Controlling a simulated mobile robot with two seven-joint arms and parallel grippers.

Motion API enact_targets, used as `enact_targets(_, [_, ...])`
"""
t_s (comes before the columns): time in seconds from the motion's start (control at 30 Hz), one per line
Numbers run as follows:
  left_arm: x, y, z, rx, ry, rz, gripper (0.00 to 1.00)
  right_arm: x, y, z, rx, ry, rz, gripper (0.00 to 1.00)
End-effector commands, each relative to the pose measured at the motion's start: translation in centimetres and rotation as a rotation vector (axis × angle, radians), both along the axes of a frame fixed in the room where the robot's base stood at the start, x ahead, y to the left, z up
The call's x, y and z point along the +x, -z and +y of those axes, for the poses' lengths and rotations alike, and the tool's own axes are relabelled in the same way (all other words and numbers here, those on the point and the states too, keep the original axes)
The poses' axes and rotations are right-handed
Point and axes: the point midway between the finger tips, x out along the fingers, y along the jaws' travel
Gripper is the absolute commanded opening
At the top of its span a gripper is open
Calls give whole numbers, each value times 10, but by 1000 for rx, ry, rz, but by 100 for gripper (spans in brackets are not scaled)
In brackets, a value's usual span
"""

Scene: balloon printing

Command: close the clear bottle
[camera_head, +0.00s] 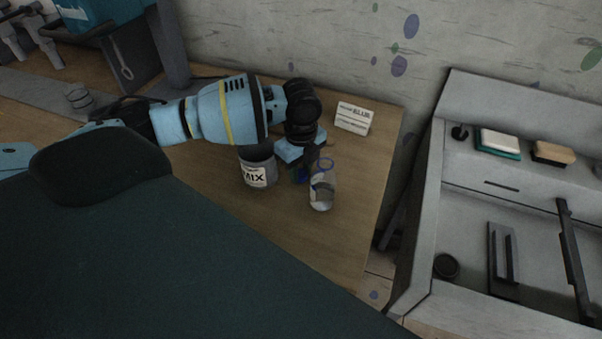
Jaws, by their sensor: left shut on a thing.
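The clear bottle (321,199) stands upright on the wooden table, with a thin blue ring at its top. My left gripper (309,174) reaches down right beside the bottle's upper part and is shut, it seems on the bottle; the fingertips are dark and partly hidden. A small dark blue piece (301,176) shows just left of the bottle, by the fingers; I cannot tell whether it is a cap. My right gripper is not in view.
A grey pot labelled MIX (258,173) stands close left of the bottle, under my left forearm. A small white card (353,117) stands behind. The table's right edge (384,190) is near, with bare wood before the bottle. A grey tray unit (470,225) is at right.

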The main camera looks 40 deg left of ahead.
Motion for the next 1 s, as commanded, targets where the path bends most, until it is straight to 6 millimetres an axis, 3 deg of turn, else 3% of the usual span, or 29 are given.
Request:
enact_targets(0.27, [0,-7,0,0,0,-2,5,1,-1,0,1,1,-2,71])
enact_targets(0.7, [1,-83,0,-1,0,-3,5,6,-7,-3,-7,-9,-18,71])
enact_targets(1.0, [0,-100,0,0,0,0,5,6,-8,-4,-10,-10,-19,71])
